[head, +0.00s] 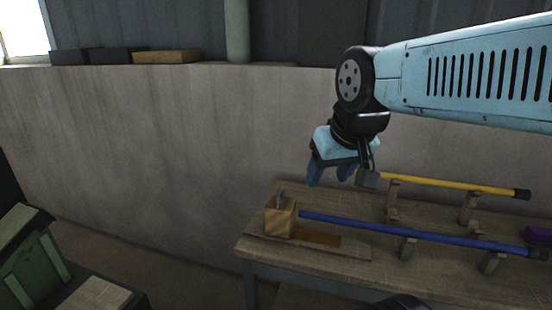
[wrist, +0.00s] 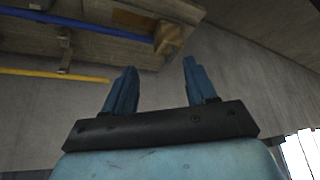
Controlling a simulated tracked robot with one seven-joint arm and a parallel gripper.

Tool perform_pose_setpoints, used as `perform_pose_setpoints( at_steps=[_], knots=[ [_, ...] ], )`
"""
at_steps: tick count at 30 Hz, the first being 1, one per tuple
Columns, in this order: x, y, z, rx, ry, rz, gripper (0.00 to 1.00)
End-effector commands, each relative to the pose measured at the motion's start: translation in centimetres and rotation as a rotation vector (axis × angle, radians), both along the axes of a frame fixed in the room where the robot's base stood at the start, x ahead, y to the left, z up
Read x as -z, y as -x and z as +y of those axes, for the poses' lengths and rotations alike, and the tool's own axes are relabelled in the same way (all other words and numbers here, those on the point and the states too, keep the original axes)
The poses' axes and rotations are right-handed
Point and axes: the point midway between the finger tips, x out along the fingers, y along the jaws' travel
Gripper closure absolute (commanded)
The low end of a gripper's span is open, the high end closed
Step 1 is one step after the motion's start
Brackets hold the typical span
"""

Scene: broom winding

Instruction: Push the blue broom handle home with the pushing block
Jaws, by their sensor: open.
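The blue broom handle (head: 400,228) lies in wooden supports along the front of the workbench; it also crosses the top left of the wrist view (wrist: 75,18). Its left end meets or lies just beside a light wooden block (head: 281,218), which has a short grey upright on top. The block also shows in the wrist view (wrist: 168,37). Whether handle and block touch cannot be told. My gripper (head: 330,179) is open and empty, above and behind the block, apart from both. Its two blue fingers (wrist: 160,66) show in the wrist view with nothing between them.
A yellow handle (head: 450,184) lies in supports behind the blue one, its left end near my gripper. A purple item (head: 537,234) sits at the bench's right. A concrete wall (head: 180,140) rises behind. A green crate (head: 30,262) stands lower left. The workbench's (head: 255,252) left edge is clear.

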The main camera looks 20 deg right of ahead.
Motion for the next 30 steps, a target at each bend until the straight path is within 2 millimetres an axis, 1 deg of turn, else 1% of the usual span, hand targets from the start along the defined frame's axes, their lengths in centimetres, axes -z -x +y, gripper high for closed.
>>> perform_pose_setpoints(
  at_steps=[1, 3, 5, 6, 13, 22, 30],
  knots=[
    [-0.1, -0.4, 0.0, 0.005, -0.005, 0.008, 0.38],
    [-0.1, -1.1, 0.0, 0.017, -0.015, 0.023, 0.32],
    [-0.2, -2.0, 1.0, 0.032, -0.027, 0.041, 0.26],
    [-0.3, -2.6, 1.3, 0.044, -0.036, 0.054, 0.22],
    [-0.2, -7.0, 1.1, 0.132, -0.084, 0.137, 0.00],
    [1.0, -13.0, 0.9, 0.254, -0.128, 0.244, 0.00],
    [3.3, -18.4, 0.9, 0.371, -0.148, 0.337, 0.00]
  ],
)
